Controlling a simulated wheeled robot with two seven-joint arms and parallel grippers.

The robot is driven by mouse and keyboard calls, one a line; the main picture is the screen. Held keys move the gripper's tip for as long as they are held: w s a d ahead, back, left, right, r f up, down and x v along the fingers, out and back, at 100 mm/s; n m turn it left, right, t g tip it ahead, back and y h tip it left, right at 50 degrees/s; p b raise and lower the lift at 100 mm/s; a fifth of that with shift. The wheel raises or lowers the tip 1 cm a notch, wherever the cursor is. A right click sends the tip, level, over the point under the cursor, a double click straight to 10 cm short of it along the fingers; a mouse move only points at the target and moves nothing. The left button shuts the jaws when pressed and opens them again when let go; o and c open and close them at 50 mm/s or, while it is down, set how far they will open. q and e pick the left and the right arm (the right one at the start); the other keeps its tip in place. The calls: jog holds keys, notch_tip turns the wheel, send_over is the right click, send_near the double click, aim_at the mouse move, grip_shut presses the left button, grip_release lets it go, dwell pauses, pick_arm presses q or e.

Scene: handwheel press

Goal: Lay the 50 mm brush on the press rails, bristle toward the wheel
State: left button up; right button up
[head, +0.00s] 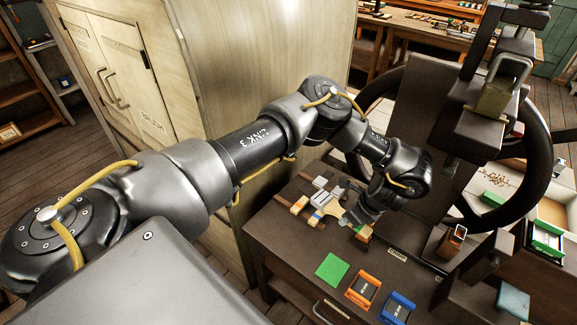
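My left gripper (352,217) points down over the back part of the dark bench, beside a cluster of brush-like pieces (316,217) with pale tan and grey parts. My wrist covers part of this cluster. I cannot tell which piece is the 50 mm brush, or whether the fingers hold anything. The press stands at the right, with a large dark handwheel (543,150) behind its dark frame. The press rails cannot be told apart clearly from the dark parts around them. My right gripper cannot be made out.
A green square (331,268), an orange holder (363,289) and a blue holder (397,308) lie along the bench front. A tall pale cabinet (250,80) stands close behind my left arm. A tray (552,212) lies at the far right.

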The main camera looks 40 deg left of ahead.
pick_arm(q)
jog(key=w+a+f+m+t+h+p, duration=0.1)
jog(key=w+a+m+t+h+p, duration=0.15)
jog(key=w+a+m, duration=0.5)
jog(key=s+a+f+m+t+h, duration=0.1)
jog(key=a+m, duration=0.4)
jog(key=a, duration=0.5)
jog(key=s+a+f+m+t+h, duration=0.15)
jog(key=a+m, duration=0.25)
jog(key=a, duration=0.6)
jog(key=shift+g, duration=0.4)
jog(key=f+b, duration=0.1)
jog(key=f, duration=0.1)
jog(key=f+b, duration=0.3)
jog(key=f, duration=0.2)
jog(key=shift+w+b, duration=0.35)
jog(key=shift+w, duration=0.1)
jog(key=shift+b, duration=0.4)
jog(key=shift+d+f+b, duration=0.1)
jog(key=shift+f+b, duration=0.7)
jog(key=o, duration=1.1)
